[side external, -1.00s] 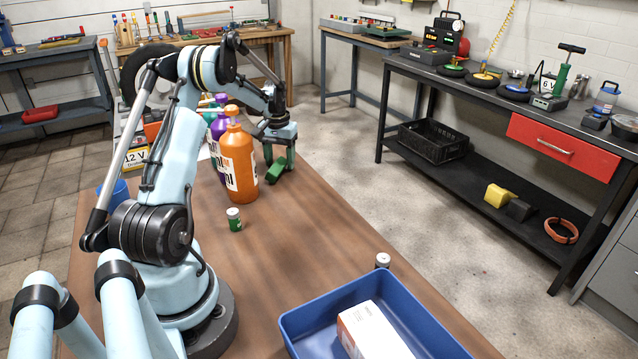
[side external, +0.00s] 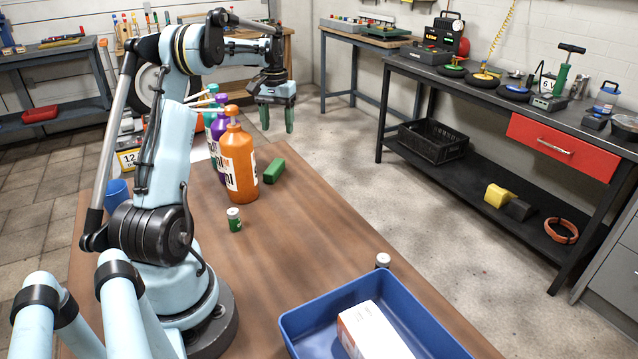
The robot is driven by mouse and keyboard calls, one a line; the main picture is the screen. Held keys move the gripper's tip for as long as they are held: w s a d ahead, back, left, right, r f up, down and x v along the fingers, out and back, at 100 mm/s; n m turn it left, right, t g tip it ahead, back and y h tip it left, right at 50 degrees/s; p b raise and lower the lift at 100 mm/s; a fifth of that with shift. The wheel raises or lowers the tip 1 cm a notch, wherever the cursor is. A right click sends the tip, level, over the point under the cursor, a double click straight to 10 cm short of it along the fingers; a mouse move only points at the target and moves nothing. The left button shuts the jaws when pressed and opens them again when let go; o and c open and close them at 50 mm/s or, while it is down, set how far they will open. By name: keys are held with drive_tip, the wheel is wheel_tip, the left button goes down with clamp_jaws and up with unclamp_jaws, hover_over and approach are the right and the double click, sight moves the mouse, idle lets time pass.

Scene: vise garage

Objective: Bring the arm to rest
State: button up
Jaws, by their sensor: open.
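My gripper (side external: 277,120) hangs above the far end of the brown table (side external: 290,230), its two green-tipped fingers pointing down and apart, with nothing between them. My arm reaches out from its base at the table's near left, bent at the elbow and raised. A green block (side external: 274,170) lies on the table below the gripper, apart from it and just right of the orange bottle.
An orange bottle (side external: 238,160), a purple bottle (side external: 219,122) and a small green-and-white can (side external: 234,219) stand on the table. A blue bin (side external: 303,331) holding a white box (side external: 372,332) is near the front. A small can (side external: 382,260) stands behind the bin.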

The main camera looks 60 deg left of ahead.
drive_tip(key=shift+r, duration=0.5)
drive_tip(key=w+d+r+m+t+y, duration=0.1)
drive_tip(key=w+d+r+m, duration=0.15)
drive_tip(key=d, duration=0.65)
drive_tip(key=w+d+r+m+t, duration=0.1)
drive_tip(key=w+d+r+t, duration=0.15)
drive_tip(key=d, duration=0.75)
drive_tip(key=s+d+f+m+t, duration=0.1)
drive_tip(key=s+d, duration=0.3)
drive_tip(key=d, duration=0.6)
drive_tip(key=s+d+f+m+t+h, duration=0.1)
drive_tip(key=s+d+m, duration=0.3)
drive_tip(key=d, duration=0.6)
drive_tip(key=shift+s+f+t, duration=0.5)
drive_tip(key=shift+f+t, duration=0.2)
drive_tip(key=shift+t, duration=0.15)
